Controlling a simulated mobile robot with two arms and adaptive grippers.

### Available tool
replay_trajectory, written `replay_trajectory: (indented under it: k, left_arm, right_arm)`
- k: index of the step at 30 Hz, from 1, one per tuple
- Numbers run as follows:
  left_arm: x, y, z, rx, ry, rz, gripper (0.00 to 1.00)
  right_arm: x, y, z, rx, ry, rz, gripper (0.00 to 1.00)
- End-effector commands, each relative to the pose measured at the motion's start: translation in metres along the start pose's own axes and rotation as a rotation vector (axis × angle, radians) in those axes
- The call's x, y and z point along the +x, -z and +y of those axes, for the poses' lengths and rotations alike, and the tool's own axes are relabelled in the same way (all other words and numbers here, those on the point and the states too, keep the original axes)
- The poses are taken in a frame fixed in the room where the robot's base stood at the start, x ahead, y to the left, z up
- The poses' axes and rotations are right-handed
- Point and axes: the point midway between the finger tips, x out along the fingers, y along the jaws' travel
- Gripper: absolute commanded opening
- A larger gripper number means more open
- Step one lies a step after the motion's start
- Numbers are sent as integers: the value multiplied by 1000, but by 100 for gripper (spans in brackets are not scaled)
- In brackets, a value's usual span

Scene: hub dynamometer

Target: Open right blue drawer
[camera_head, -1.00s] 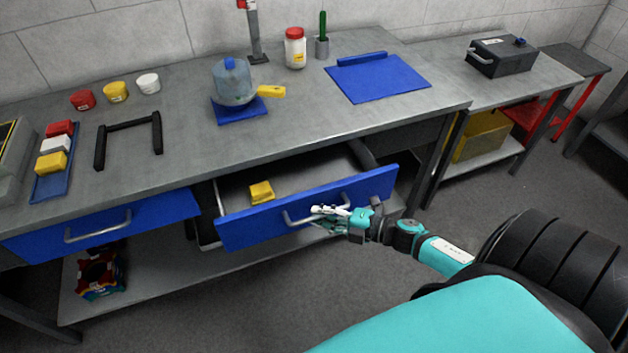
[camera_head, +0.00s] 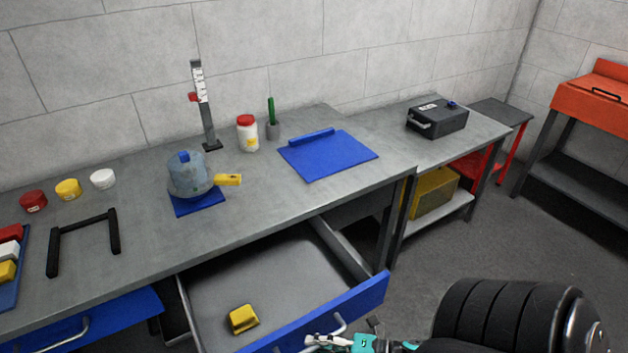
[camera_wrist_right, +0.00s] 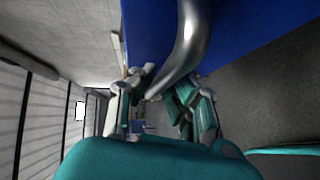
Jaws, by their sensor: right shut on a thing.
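The right blue drawer (camera_head: 360,302) stands pulled well out from under the workbench, its grey inside open to view. A yellow block (camera_head: 243,319) lies on the drawer floor. My right gripper (camera_head: 330,342) is at the drawer's front, at the bottom edge of the head view, shut on the metal handle (camera_head: 338,325). In the right wrist view, the curved handle (camera_wrist_right: 184,50) runs between the fingers (camera_wrist_right: 155,100), with the blue drawer front (camera_wrist_right: 240,35) behind it. My left gripper is not in view.
The left blue drawer (camera_head: 95,322) is at lower left. Grey floor (camera_head: 450,245) is clear to the right of the drawer.

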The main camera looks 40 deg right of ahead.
Motion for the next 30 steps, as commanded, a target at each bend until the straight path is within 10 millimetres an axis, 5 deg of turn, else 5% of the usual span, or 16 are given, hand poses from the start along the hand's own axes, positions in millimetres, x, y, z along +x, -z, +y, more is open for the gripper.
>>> replay_trajectory:
  k: [6, 7, 12, 23, 30]
  left_arm:
    - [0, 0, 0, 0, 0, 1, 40]
    - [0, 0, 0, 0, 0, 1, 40]
    - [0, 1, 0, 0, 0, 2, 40]
    - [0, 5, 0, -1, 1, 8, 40]
    - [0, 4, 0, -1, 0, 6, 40]
  right_arm:
    - [1, -1, 6, 3, -13, 1, 0]
    - [1, -1, 6, 3, -13, 1, 14]
    - [1, -1, 4, 2, -9, 1, 36]
    - [-7, -1, 1, 2, -2, 0, 36]
    - [-52, 0, 0, 3, 0, -1, 36]
